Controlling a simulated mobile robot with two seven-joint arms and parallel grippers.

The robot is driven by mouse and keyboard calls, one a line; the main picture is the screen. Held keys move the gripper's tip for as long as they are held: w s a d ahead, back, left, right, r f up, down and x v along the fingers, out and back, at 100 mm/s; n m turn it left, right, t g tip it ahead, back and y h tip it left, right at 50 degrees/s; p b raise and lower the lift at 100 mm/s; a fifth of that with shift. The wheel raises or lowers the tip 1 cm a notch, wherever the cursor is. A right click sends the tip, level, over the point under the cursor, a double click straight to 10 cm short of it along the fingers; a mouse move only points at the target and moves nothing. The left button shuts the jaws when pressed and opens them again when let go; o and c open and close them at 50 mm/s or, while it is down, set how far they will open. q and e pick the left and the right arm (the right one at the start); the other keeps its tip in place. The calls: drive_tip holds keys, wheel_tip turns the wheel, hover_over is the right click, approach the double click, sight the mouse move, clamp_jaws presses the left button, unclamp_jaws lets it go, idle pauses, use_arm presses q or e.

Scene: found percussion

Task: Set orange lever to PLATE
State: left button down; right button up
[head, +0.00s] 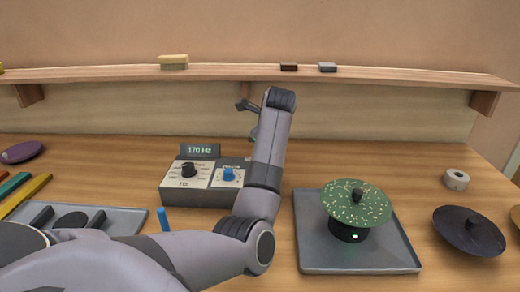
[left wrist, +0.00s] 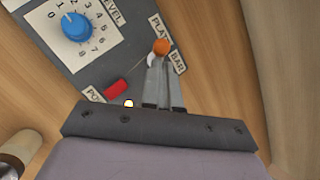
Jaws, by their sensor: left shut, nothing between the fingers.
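The control box (head: 180,192) stands on the bench, with a "170 Hz" display (head: 200,151) on top; my left arm hides its right end. In the left wrist view, the orange lever's knob (left wrist: 161,47) sits beside the PLATE (left wrist: 160,27) and BAR (left wrist: 178,62) labels. I cannot tell which setting it is at. My left gripper (left wrist: 160,66) is shut and empty, its fingertips right by the knob; whether they touch is unclear. The lever is hidden in the head view. My right gripper is not in view.
A blue knob (left wrist: 76,27) and a red switch (left wrist: 117,88) are on the box near my left gripper. A speckled green plate (head: 345,208) rests on a black stand on a grey tray (head: 395,262). A dark disc (head: 468,231) and a tape roll (head: 456,179) lie at right.

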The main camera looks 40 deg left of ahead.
use_arm(q)
drive_tip(key=shift+w, duration=0.35)
drive_tip(key=shift+s+r, duration=0.1)
drive_tip(key=shift+r, duration=0.65)
drive_tip(key=shift+d, duration=0.1)
